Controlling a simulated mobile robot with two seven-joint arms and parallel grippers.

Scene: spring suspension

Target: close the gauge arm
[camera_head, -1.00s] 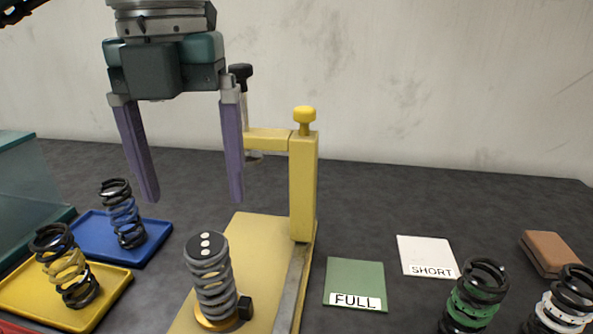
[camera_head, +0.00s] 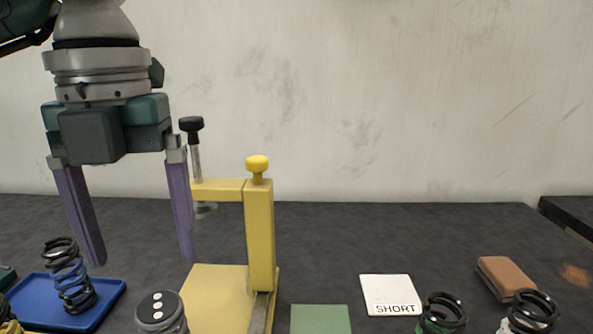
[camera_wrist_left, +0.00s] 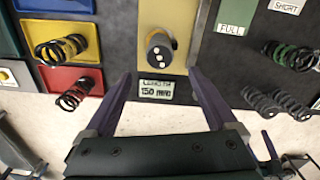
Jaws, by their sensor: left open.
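The gauge's yellow post (camera_head: 260,235) stands on a yellow base (camera_head: 215,300). Its yellow arm (camera_head: 218,190) reaches left from the post and carries a black-knobbed screw (camera_head: 192,130) near its free end. A yellow knob (camera_head: 257,165) tops the post. My left gripper (camera_head: 141,260) is open and empty, fingers down. Its right finger overlaps the arm's free end in the head view; I cannot tell if they touch. A grey spring with a dotted black cap (camera_head: 160,308) is on the base; it also shows between the fingers in the left wrist view (camera_wrist_left: 160,50). My right gripper is not in view.
A blue tray (camera_head: 105,292) with a blue-banded spring (camera_head: 70,275) is at left. A green FULL card (camera_head: 320,318), a white SHORT card (camera_head: 390,290), a brown block (camera_head: 505,275) and black-ended springs lie at right. A length label (camera_wrist_left: 157,90) fronts the base.

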